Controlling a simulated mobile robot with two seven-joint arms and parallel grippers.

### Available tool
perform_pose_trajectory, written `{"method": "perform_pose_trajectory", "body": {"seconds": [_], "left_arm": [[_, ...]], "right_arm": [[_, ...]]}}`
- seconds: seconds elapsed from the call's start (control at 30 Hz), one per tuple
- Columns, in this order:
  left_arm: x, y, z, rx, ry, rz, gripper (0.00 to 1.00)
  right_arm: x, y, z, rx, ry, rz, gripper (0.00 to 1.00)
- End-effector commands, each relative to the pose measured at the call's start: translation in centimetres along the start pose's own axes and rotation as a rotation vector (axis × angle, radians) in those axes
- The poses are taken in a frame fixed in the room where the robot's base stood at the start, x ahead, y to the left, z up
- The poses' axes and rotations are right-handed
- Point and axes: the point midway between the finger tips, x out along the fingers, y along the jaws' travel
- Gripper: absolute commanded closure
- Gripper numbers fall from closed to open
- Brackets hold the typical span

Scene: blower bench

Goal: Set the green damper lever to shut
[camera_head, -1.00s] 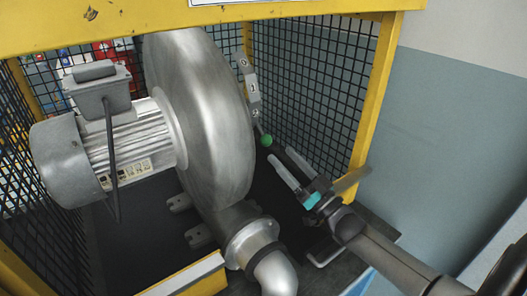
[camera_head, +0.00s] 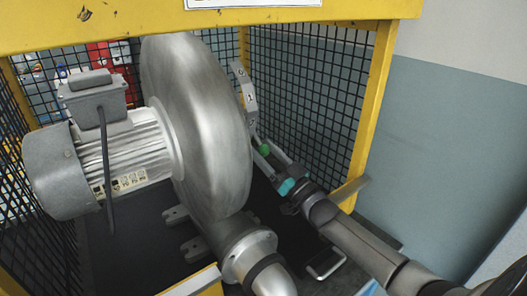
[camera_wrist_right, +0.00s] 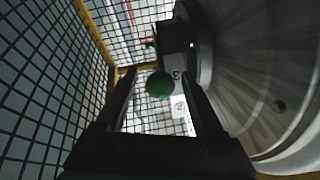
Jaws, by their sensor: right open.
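The green damper lever knob (camera_head: 264,150) sits at the right side of the silver blower housing, below a numbered plate (camera_head: 245,90). My right gripper (camera_head: 267,154) is open, with its fingers reaching up beside the knob. In the right wrist view the green knob (camera_wrist_right: 159,85) lies between the two open fingers (camera_wrist_right: 160,100), near their tips. I cannot tell whether a finger touches it. The plate (camera_wrist_right: 179,102) shows behind the knob, with a digit partly visible. Most of the lever's rod is hidden. My left gripper is not in view.
The round blower housing (camera_head: 195,125) stands close to the left of my right gripper. Black mesh (camera_head: 310,95) and a yellow frame post (camera_head: 371,110) close in the right side. A silver outlet pipe (camera_head: 250,255) lies below. The grey motor (camera_head: 62,170) is far left.

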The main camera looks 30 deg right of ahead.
Motion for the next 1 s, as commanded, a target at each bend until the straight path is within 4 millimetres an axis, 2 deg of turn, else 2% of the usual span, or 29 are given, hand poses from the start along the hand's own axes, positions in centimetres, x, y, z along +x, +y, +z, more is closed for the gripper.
{"method": "perform_pose_trajectory", "body": {"seconds": [0.17,0.77,1.0], "left_arm": [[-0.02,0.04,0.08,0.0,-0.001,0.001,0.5],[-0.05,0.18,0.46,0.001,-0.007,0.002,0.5],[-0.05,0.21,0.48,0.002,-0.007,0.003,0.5]], "right_arm": [[0.0,-0.01,0.01,0.001,0.0,0.0,0.3],[-0.03,-0.01,-0.01,0.0,0.0,0.0,0.98],[-0.03,-0.01,-0.01,0.0,0.0,0.0,1.0]]}}
